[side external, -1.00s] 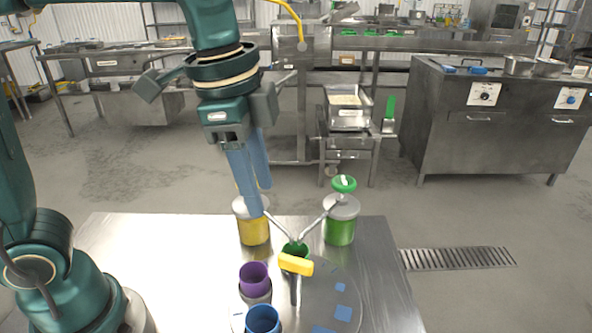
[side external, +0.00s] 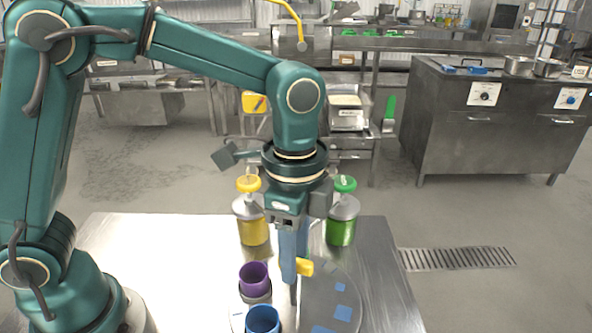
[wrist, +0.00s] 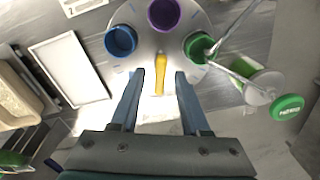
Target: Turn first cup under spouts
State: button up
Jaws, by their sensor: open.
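A round metal turntable (side external: 322,292) carries a purple cup (side external: 253,274), a blue cup (side external: 262,319) and a green cup (wrist: 199,48). The green cup is hidden behind my gripper in the side view. In the wrist view, two thin spouts reach over the green cup. A yellow handle (side external: 305,267) stands up from the turntable and also shows in the wrist view (wrist: 160,72). My gripper (side external: 288,278) is open, pointing down at the handle. In the wrist view, its fingertips (wrist: 160,75) are either side of the handle, with gaps; contact is not visible.
A yellow dispenser (side external: 252,230) and a green dispenser (side external: 341,230) stand at the table's back edge, close behind my gripper. Blue patches (side external: 343,313) mark the turntable's right side. The metal table (side external: 385,300) is clear at right.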

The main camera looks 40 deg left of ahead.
grip_shut()
dwell(1.4)
